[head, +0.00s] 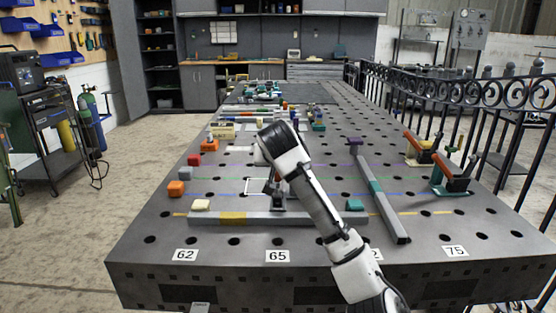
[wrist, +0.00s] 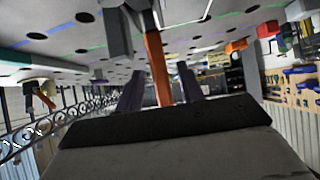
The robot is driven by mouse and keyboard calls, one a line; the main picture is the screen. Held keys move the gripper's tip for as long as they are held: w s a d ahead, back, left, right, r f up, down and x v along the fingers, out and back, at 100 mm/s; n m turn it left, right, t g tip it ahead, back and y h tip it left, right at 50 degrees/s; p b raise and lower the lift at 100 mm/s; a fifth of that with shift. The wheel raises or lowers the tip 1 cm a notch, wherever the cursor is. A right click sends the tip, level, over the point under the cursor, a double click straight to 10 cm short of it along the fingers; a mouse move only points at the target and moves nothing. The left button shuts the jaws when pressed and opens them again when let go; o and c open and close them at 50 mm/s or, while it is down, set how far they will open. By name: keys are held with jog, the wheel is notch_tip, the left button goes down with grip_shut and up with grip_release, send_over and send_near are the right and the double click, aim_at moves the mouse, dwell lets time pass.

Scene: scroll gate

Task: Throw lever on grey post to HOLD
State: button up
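An orange-red lever handle (wrist: 157,68) runs between the fingers in the wrist view, with a narrow gap seen on each side. Its far end meets a grey post (wrist: 117,32) at the top of that view. In the head view my gripper (head: 273,187) is low over the middle front of the table, beside a small dark grey upright (head: 278,203) by the long grey bar. My arm partly covers this spot, and the lever handle is not clear there. No HOLD mark is readable.
A long grey bar (head: 215,219) with a yellow band lies across the front of the perforated table (head: 140,250). Another bar (head: 383,205) lies to the right. Clamps with orange-red handles (head: 447,179) stand at the right edge. Small coloured blocks (head: 176,188) sit at left.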

jog(key=b+v, duration=0.1)
jog(key=v, duration=1.2)
jog(key=shift+s, duration=0.25)
jog(key=shift+r, duration=0.15)
